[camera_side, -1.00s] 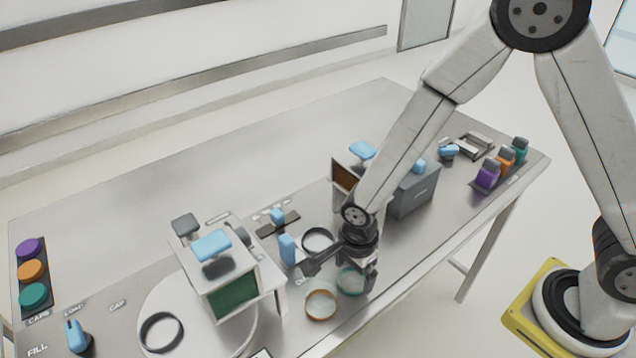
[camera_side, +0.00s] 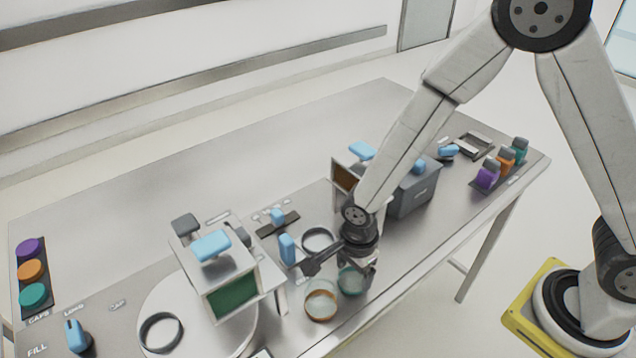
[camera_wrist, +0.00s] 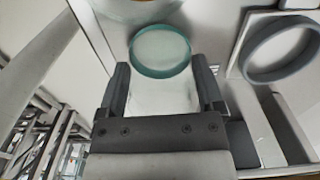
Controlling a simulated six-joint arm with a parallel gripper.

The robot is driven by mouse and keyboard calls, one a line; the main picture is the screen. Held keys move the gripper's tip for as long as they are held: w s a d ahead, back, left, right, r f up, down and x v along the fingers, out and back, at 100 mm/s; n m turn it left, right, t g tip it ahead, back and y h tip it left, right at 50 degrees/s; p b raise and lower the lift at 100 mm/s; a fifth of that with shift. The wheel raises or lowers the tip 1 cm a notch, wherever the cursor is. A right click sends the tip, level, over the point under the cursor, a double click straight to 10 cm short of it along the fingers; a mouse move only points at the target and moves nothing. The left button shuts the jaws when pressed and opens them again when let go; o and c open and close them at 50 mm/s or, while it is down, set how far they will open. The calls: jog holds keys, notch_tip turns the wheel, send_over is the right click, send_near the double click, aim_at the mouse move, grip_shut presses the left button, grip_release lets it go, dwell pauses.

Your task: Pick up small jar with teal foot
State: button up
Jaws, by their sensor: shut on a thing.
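The small clear jar with the teal foot (camera_side: 351,284) is near the front edge of the table in the side view. In the wrist view its clear body lies between my two fingers, with the teal ring (camera_wrist: 161,52) just beyond the fingertips. My gripper (camera_side: 364,270) is shut on this jar from above. It also shows in the wrist view (camera_wrist: 161,75), one finger on each side of the jar. I cannot tell whether the foot is clear of the table.
A clear jar with an orange foot (camera_side: 321,306) stands close on the left. A dark ring (camera_side: 318,240) lies behind my gripper. A white machine with a green panel (camera_side: 233,296) stands further left, and a grey box (camera_side: 414,195) stands behind on the right.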

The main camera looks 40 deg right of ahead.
jog(key=shift+r, duration=0.1)
jog(key=shift+r, duration=4.85)
jog(key=w+f, duration=0.2)
jog(key=w, duration=0.9)
jog(key=shift+w+d, duration=0.2)
jog(key=shift+w, duration=0.15)
jog(key=shift+f, duration=0.15)
jog(key=shift+f, duration=2.25)
jog(key=shift+f, duration=1)
